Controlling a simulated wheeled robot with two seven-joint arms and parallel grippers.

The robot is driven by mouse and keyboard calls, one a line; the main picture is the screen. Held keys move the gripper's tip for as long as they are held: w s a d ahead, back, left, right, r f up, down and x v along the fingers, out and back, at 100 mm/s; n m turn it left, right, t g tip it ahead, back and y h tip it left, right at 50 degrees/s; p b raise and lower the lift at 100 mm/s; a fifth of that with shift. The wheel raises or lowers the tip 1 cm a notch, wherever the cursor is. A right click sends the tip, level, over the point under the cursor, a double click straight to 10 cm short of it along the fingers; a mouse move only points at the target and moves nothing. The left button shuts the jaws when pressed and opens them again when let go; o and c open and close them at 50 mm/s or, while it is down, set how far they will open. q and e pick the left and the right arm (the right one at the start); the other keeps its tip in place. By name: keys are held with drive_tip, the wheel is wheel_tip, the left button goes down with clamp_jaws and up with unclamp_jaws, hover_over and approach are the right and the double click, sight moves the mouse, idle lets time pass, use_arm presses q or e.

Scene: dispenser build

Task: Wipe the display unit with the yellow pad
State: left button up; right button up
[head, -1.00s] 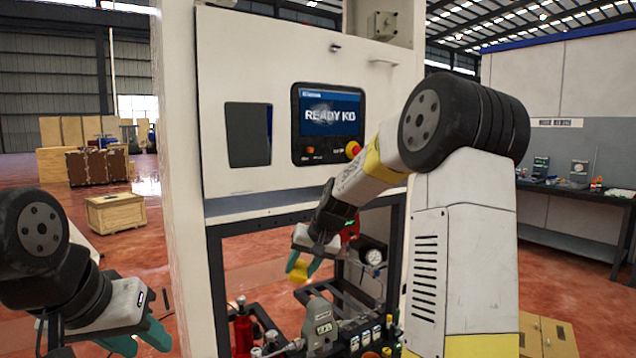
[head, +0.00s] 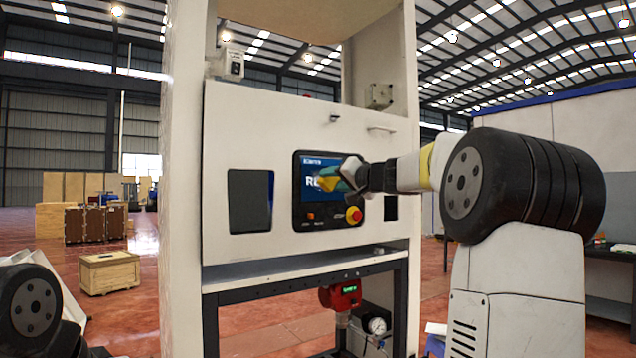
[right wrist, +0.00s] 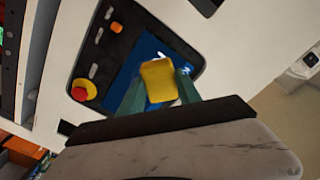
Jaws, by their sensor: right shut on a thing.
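The display unit (head: 301,214) is a black panel with a blue screen, set in the white cabinet front. Its screen also shows in the right wrist view (right wrist: 124,78). My right gripper (head: 343,178) is in front of the screen, shut on the yellow pad (head: 326,184). In the right wrist view the pad (right wrist: 158,80) sits between the two green fingertips, over the blue screen. I cannot tell whether it touches the glass. The pad and gripper hide the right part of the screen and most of its lettering. My left gripper is out of view; only its arm shows at the lower left.
A red and yellow stop button (head: 354,216) sticks out at the display unit's lower right corner, close below my right gripper. A handle (head: 381,129) juts from the cabinet above. A dark window (head: 250,201) is left of the display. A shelf edge (head: 300,272) runs below.

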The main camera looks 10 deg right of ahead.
sight(312, 178)
drive_tip(key=shift+x, duration=2.95)
drive_tip(key=shift+x, duration=0.95)
drive_tip(key=shift+f, duration=0.1)
drive_tip(key=shift+w+d, duration=2)
drive_tip(key=shift+d, duration=3.35)
drive_tip(key=shift+s+a, duration=0.65)
drive_tip(key=shift+a, duration=1.15)
drive_tip(key=shift+s+a, duration=0.7)
drive_tip(key=shift+a, duration=1.15)
drive_tip(key=shift+s+a, duration=0.65)
drive_tip(key=shift+a, duration=1.15)
drive_tip(key=shift+r, duration=0.4)
drive_tip(key=shift+d, duration=0.2)
drive_tip(key=w+d, duration=0.4)
drive_tip(key=d, duration=0.6)
drive_tip(key=shift+d, duration=0.2)
